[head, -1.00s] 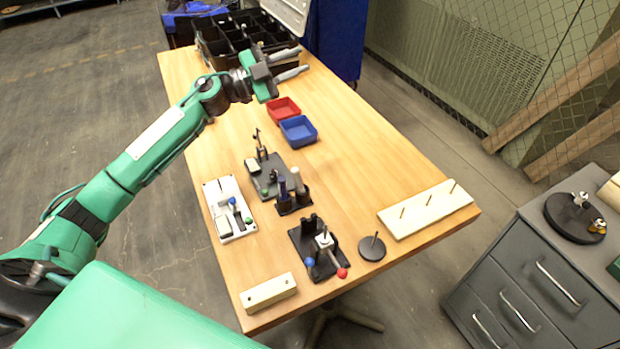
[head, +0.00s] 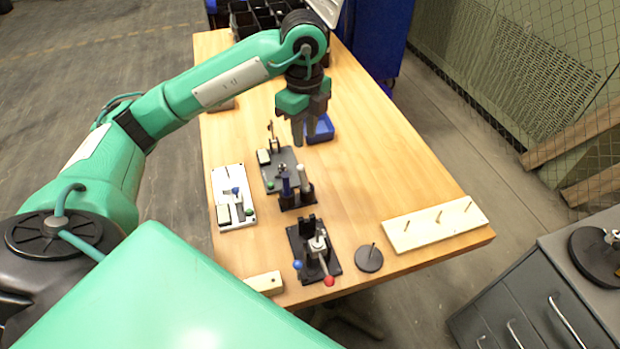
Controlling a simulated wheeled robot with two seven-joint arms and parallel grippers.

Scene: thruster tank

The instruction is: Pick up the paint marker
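Two upright marker-like sticks stand in a small black holder (head: 297,201) near the middle of the table: a dark blue one (head: 286,186) and a white-grey one (head: 302,177). I cannot tell from their looks which is the paint marker. My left gripper (head: 305,138) hangs above the table beyond the holder, fingers pointing down. It looks open and empty, seen nearly edge-on, and is clear of both sticks. My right gripper is not in view.
A blue bin (head: 323,129) sits partly behind my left gripper. Near the holder are a grey fixture plate (head: 274,181), a white plate (head: 236,216), a black clamp fixture (head: 304,250), a black disc with a peg (head: 368,260) and a pegged wooden board (head: 420,228). The table's right middle is clear.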

